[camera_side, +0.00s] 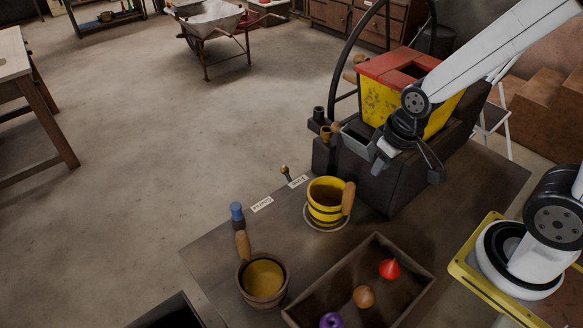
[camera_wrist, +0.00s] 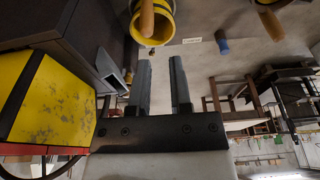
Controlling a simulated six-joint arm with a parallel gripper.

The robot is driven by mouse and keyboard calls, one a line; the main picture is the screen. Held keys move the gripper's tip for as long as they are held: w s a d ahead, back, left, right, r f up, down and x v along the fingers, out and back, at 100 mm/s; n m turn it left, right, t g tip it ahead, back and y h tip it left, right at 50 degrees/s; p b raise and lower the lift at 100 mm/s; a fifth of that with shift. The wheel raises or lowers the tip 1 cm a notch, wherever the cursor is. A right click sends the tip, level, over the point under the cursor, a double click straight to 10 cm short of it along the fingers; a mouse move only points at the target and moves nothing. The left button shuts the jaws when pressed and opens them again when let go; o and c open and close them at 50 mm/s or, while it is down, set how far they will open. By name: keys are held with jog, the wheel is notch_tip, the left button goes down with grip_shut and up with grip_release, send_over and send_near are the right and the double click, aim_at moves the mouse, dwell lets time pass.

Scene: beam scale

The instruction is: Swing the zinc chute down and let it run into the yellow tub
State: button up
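The zinc chute (camera_side: 356,136) is a short grey metal trough at the front of the dark housing, below the yellow hopper. It also shows in the wrist view (camera_wrist: 110,70), left of my fingers. The yellow tub (camera_side: 325,214) with black bands and a wooden handle stands on the bench below and left of the chute, apart from it. Its rim shows at the top of the wrist view (camera_wrist: 167,33). My gripper (camera_side: 407,172) is in front of the housing, right of the chute. Its two fingers (camera_wrist: 160,62) are apart with nothing between them.
The yellow hopper (camera_side: 440,115) with a red top stands on the dark housing (camera_side: 368,178). A wooden tub (camera_side: 262,298) with yellow inside and an open box (camera_side: 332,280) holding red, brown and purple objects stand in front. A blue-topped peg (camera_side: 237,213) is near the bench's left edge.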

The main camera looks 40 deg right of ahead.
jog(key=shift+w+d, duration=0.1)
jog(key=shift+w, duration=0.2)
grip_shut()
jog(key=w+d+r+m+g+h, duration=0.1)
jog(key=w+d+m, duration=0.5)
jog(key=w+m, duration=0.3)
jog(key=w+d+r+m+g+h, duration=0.1)
jog(key=w+d+m, duration=0.5)
jog(key=w, duration=0.7)
jog(key=shift+w+r+m+g+h, duration=0.15)
jog(key=shift+r+m+g+h, duration=0.15)
jog(key=shift+r+m, duration=0.8)
jog(key=shift+f+m, duration=0.3)
